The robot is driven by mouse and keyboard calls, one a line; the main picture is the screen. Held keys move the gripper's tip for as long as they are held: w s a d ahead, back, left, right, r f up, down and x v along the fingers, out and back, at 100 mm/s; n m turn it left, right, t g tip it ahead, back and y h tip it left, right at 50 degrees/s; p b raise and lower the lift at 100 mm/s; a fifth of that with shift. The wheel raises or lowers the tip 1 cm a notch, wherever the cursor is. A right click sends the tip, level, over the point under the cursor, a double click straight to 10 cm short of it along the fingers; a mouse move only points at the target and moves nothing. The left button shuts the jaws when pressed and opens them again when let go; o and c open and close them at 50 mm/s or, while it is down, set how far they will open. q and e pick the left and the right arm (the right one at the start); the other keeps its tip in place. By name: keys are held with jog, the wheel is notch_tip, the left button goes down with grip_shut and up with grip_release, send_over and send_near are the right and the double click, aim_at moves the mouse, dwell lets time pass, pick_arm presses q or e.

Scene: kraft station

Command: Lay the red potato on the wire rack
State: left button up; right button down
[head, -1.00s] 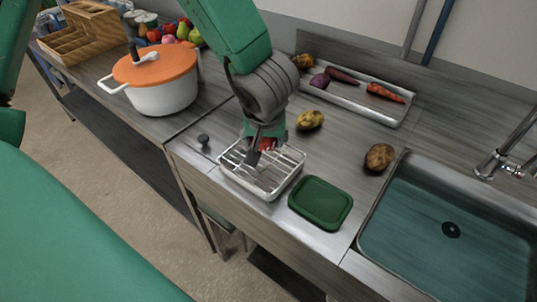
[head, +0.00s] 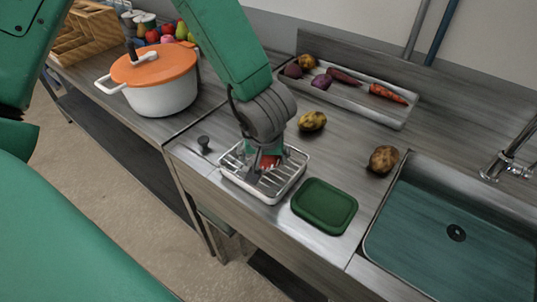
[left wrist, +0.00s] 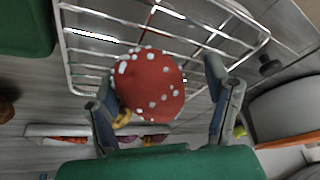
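The red potato (left wrist: 150,85), with pale spots, lies between the two fingers of my left gripper (left wrist: 158,76) in the left wrist view. There is a clear gap to the right finger; the left finger is close to it, and I cannot tell whether they touch. In the head view the potato (head: 268,162) shows as a red patch at the wire rack (head: 292,181), partly hidden by my left gripper (head: 262,168). The rack's wires (left wrist: 90,60) show behind the potato in the left wrist view. My right gripper is not in view.
A green lid-like block (head: 325,206) lies just right of the rack. A yellow potato (head: 313,121) and a brown potato (head: 384,158) lie on the counter. A tray (head: 398,122) of vegetables stands behind, the sink (head: 415,225) at right, an orange-lidded pot (head: 160,92) at left.

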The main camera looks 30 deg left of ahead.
aim_at(268, 158)
pick_arm(q)
jog(key=shift+a+f, duration=0.1)
jog(key=shift+a, duration=0.3)
jog(key=shift+d, duration=0.2)
jog(key=v, duration=0.3)
jog(key=d+p+v, duration=0.1)
jog(key=v, duration=0.2)
jog(key=shift+w+d, duration=0.1)
jog(key=shift+w, duration=0.05)
jog(key=p+v, duration=0.2)
jog(key=v, duration=0.4)
jog(key=shift+r, duration=0.3)
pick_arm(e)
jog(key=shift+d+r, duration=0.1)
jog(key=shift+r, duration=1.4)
pick_arm(q)
jog(key=shift+s, duration=0.2)
